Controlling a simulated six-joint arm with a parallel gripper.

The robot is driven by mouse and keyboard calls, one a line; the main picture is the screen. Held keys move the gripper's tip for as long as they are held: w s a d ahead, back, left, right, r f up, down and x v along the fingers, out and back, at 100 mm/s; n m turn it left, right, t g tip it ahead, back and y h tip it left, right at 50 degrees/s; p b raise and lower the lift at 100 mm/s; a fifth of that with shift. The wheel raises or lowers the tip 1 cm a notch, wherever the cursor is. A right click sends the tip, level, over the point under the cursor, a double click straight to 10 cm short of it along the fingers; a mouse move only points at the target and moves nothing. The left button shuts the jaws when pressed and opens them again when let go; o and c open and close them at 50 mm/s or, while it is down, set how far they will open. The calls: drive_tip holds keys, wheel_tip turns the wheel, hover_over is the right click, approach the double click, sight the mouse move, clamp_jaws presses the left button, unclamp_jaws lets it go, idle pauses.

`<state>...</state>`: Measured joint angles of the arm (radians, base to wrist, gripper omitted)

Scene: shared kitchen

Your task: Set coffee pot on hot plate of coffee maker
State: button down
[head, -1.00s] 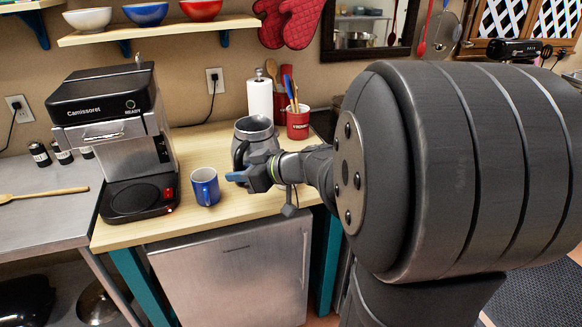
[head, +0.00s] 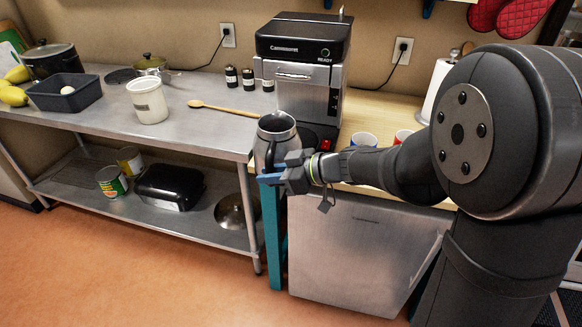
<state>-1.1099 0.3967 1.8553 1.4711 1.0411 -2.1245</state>
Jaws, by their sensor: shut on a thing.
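The coffee pot (head: 277,126), steel with a black handle, is held upright in front of the coffee maker. My gripper (head: 270,176) is shut on the pot, at its handle side, though the exact hold is partly hidden. The coffee maker (head: 301,45) is black and silver and stands against the wall on the wooden counter, marked READY. Its hot plate is mostly hidden behind the pot; part of the base with a red switch (head: 326,144) shows to the right of the pot.
A blue mug (head: 363,139) and a red mug (head: 402,135) stand right of the coffee maker, partly behind my arm. A wooden spoon (head: 222,108), small black jars (head: 248,78) and a white tub (head: 149,101) are on the steel table at left.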

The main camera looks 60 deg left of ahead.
drive_tip(key=shift+w+a+f, duration=0.2)
drive_tip(key=shift+w+a, duration=1.05)
drive_tip(key=shift+a, duration=0.05)
drive_tip(key=shift+w+a+f, duration=0.15)
drive_tip(key=shift+w+a, duration=1.1)
drive_tip(key=shift+a, duration=0.05)
drive_tip(key=shift+w+a+f, duration=0.2)
drive_tip(key=shift+w+a, duration=1.05)
drive_tip(key=shift+a, duration=0.05)
drive_tip(key=w+a, duration=0.6)
drive_tip(key=shift+w+a+f, duration=0.2)
drive_tip(key=shift+w+f, duration=0.05)
drive_tip(key=shift+f, duration=0.5)
drive_tip(key=c, duration=1.2)
unclamp_jaws()
drive_tip(key=shift+c, duration=0.2)
drive_tip(key=shift+f, duration=0.1)
drive_tip(key=v, duration=1.7)
drive_tip(key=shift+w, duration=0.15)
